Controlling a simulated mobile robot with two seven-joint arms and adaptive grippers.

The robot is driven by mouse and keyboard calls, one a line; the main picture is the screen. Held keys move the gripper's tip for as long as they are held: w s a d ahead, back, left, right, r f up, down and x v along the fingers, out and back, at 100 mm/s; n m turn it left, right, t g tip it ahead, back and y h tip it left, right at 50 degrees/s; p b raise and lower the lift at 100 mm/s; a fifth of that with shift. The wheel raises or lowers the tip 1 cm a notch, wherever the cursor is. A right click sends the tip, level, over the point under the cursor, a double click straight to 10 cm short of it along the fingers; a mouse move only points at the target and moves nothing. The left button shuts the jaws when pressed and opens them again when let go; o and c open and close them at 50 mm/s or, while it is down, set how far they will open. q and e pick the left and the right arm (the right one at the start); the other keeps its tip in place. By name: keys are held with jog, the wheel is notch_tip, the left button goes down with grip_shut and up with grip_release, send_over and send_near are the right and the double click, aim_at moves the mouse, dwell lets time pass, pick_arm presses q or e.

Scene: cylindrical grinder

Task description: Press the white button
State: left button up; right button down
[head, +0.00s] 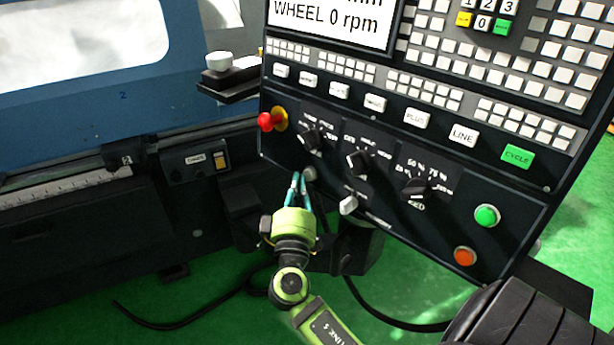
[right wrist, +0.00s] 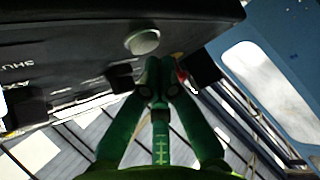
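The round, greyish-white button (head: 309,173) sits on the lower left of the dark control panel (head: 400,215), below the left rotary knob. My right gripper (head: 298,178) is at the panel's lower edge, its teal fingertips just left of the button in the head view. In the right wrist view the button (right wrist: 142,42) shows just beyond and slightly left of the fingertips (right wrist: 159,72). The fingertips are together with nothing visible between them. I cannot tell whether they touch the button, but a small gap seems to show. My left gripper is not in view.
A red emergency knob (head: 266,121) sticks out at the panel's left. A green button (head: 487,215) and an orange button (head: 465,256) are at right. A black cable (head: 190,322) lies on the green floor.

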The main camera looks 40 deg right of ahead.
jog(key=shift+w+d+f, duration=0.1)
jog(key=shift+d, duration=0.45)
dwell(0.6)
jog(key=shift+a+b, duration=0.15)
jog(key=shift+b, duration=0.15)
jog(key=shift+a, duration=0.65)
jog(key=a, duration=0.1)
jog(key=a+b, duration=0.1)
jog(key=a, duration=0.1)
jog(key=s+a+r, duration=0.1)
jog(key=a, duration=0.1)
jog(key=shift+r+b, duration=0.1)
jog(key=shift+b, duration=0.25)
jog(key=shift+d, duration=0.1)
dwell(0.5)
